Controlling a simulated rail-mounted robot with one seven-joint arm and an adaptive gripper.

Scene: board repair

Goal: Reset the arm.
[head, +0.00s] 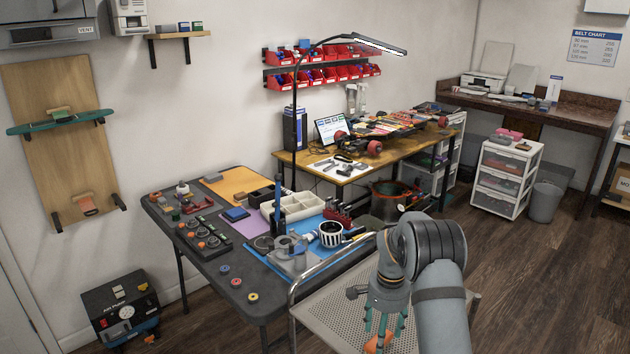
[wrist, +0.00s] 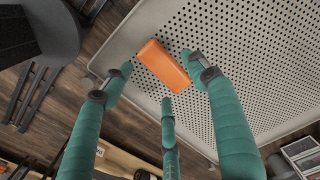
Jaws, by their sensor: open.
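My gripper (head: 386,318) has teal fingers and hangs over the perforated metal cart top (head: 335,307) in the head view. In the wrist view my gripper (wrist: 157,75) is open, its fingers spread. An orange block (wrist: 165,64) lies on the perforated surface (wrist: 262,50) near its edge, in the gap between the fingertips. I cannot tell whether any finger touches it. The block also shows partly behind the fingers at the bottom of the head view (head: 378,343).
A dark table (head: 262,306) with wheels, trays and tools stands left of the cart. The cart's tubular handle (head: 318,268) rises between them. A wooden workbench (head: 290,158) with a lamp is behind. Open wood floor (head: 530,270) lies to the right.

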